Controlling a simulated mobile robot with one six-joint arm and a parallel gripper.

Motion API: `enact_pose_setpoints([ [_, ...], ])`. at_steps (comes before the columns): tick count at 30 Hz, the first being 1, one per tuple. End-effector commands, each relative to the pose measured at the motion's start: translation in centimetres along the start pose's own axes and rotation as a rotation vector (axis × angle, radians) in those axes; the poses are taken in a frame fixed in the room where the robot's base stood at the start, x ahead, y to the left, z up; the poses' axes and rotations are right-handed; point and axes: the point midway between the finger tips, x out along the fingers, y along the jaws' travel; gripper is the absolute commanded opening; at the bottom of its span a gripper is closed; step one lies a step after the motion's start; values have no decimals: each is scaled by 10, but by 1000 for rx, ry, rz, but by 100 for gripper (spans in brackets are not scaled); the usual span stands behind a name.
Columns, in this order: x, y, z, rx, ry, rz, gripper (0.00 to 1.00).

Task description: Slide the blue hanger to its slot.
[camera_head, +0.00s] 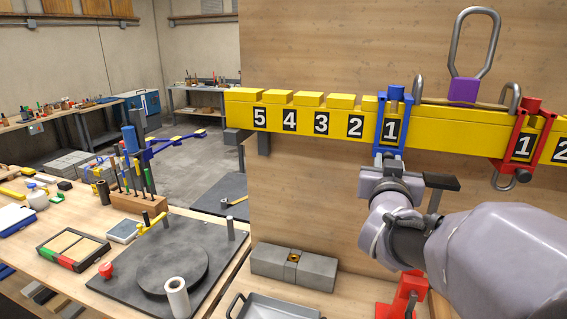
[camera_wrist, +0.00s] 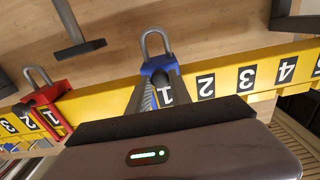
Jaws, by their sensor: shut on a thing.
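The blue hanger (camera_head: 379,127) sits around the yellow beam (camera_head: 275,120), with the number 1 plate showing between its sides. It lies right of the raised blocks and the plates 2, 3, 4 and 5. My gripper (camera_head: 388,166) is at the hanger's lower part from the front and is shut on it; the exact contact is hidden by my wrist. In the wrist view the blue hanger (camera_wrist: 156,67) and its steel loop show between and beyond my gripper's fingers (camera_wrist: 157,96).
A red hanger (camera_head: 507,150) sits further right on the beam by another 1. A purple block (camera_head: 463,90) with a tall steel loop stands above the beam between the hangers. Grey blocks (camera_head: 294,266) lie below. A cluttered bench (camera_head: 110,230) is at left.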

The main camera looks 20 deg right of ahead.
Motion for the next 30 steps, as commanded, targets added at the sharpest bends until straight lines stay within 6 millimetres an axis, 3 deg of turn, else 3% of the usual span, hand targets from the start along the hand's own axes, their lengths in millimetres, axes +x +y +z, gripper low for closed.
enact_pose_setpoints([
  [10, 0, 2, 1, 0, -3, 2, 0],
  [11, 0, 2, 1, 0, -3, 2, 29],
  [14, 0, 2, 1, 0, -2, 2, 47],
  [25, -6, 0, 0, -1, 0, 0, 47],
  [30, -44, 0, -1, 0, 3, -3, 47],
])
